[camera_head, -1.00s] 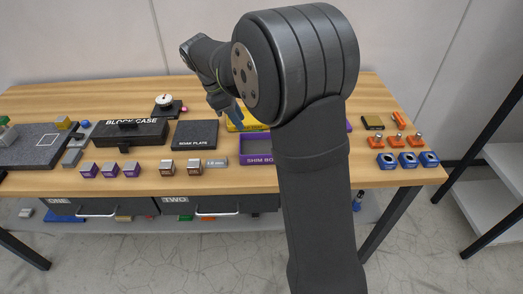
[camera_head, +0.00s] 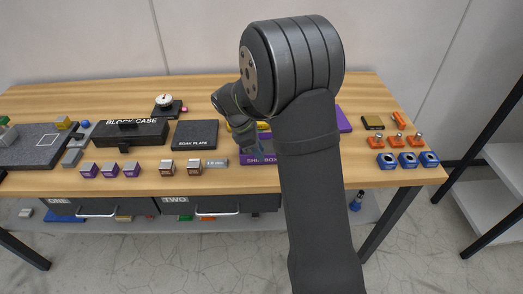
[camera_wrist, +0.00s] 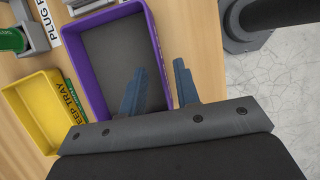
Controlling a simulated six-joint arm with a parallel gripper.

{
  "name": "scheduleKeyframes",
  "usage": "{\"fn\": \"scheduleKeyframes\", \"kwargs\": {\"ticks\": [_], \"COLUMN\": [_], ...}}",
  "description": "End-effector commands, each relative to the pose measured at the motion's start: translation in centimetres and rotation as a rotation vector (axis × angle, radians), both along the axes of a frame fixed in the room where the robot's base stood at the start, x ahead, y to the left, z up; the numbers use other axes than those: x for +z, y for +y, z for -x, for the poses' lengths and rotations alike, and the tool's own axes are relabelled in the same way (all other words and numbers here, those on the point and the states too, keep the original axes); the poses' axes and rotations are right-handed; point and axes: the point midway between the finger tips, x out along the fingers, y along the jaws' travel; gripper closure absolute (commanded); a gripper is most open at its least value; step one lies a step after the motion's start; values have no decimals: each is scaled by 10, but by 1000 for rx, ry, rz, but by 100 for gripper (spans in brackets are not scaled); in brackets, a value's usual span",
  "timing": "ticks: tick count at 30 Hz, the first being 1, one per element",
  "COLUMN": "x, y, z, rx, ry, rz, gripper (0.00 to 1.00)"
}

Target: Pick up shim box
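The shim box (camera_head: 258,160) is a purple open-topped box with a dark floor, on the wooden table. In the head view my arm hides much of it. In the wrist view the shim box (camera_wrist: 79,72) shows large below my gripper (camera_wrist: 160,66). The gripper's two blue-grey fingers are apart with nothing between them that I can see held. One finger appears over the box's inside and the other outside its right wall, so they straddle that wall in the picture. Whether they touch it is unclear. In the head view my gripper (camera_head: 246,138) is just above the box.
A soak plate (camera_head: 196,134), block case (camera_head: 130,133) and several small blocks lie to the left. Orange and blue parts (camera_head: 408,160) lie to the right. A purple piece (camera_head: 344,121) shows behind my arm.

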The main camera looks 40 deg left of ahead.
Motion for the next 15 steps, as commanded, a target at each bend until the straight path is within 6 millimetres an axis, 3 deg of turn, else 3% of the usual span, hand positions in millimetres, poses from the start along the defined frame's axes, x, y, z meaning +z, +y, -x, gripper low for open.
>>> {"fn": "scheduleKeyframes", "kwargs": {"ticks": [6, 14, 15], "x": [-26, -28, -28], "y": [-9, -9, -9], "z": [-8, -9, -9], "rx": [-2, -1, -1], "ry": [2, 1, 1], "rz": [3, 1, 1], "gripper": [71, 71, 77]}}
